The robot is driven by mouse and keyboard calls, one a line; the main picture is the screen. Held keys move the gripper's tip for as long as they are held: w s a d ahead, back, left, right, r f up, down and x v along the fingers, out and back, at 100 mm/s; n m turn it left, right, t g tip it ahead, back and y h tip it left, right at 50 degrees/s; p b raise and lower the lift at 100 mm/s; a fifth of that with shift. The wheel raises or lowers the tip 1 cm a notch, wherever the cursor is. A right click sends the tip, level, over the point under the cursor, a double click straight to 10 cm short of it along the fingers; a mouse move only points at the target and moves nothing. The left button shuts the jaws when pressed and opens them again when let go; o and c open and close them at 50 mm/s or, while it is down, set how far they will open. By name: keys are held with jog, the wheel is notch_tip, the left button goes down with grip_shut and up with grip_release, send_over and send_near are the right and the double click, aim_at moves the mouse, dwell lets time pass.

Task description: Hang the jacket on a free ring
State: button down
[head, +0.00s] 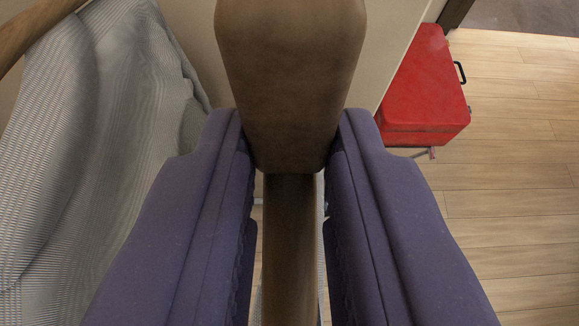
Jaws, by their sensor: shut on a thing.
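My gripper (291,140) shows as two purple fingers reaching up from the bottom of the view. It is shut on a brown, wood- or leather-like piece (290,75), whose broad rounded block rises above the fingertips. A narrower brown bar (289,250) runs down between the fingers to the bottom edge. I cannot tell whether this brown piece belongs to the jacket or to its hanger. A grey, finely striped cloth (90,170) hangs in folds on the left, apart from the fingertips; I cannot tell whether it is the jacket. No ring can be made out.
A brown wooden rail (32,28) crosses the top left corner near the grey cloth. A red case (425,90) with a black handle stands at the upper right beside a pale panel. The wooden floor (515,200) on the right is clear.

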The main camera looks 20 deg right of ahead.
jog(key=shift+w+d+r+b, duration=0.15)
jog(key=shift+w+b, duration=0.15)
jog(key=shift+w, duration=0.3)
jog(key=shift+w+d+f+b, duration=0.1)
jog(key=shift+w+d+b, duration=0.15)
jog(key=shift+w, duration=0.3)
jog(key=shift+w+d+r+b, duration=0.1)
jog(key=shift+w+b, duration=0.25)
jog(key=shift+w, duration=0.25)
dwell(1.2)
jog(key=shift+f+b, duration=0.65)
jog(key=shift+b, duration=0.6)
dwell(1.4)
jog(key=c, duration=0.9)
grip_release()
jog(key=shift+s, duration=0.1)
jog(key=shift+f, duration=0.15)
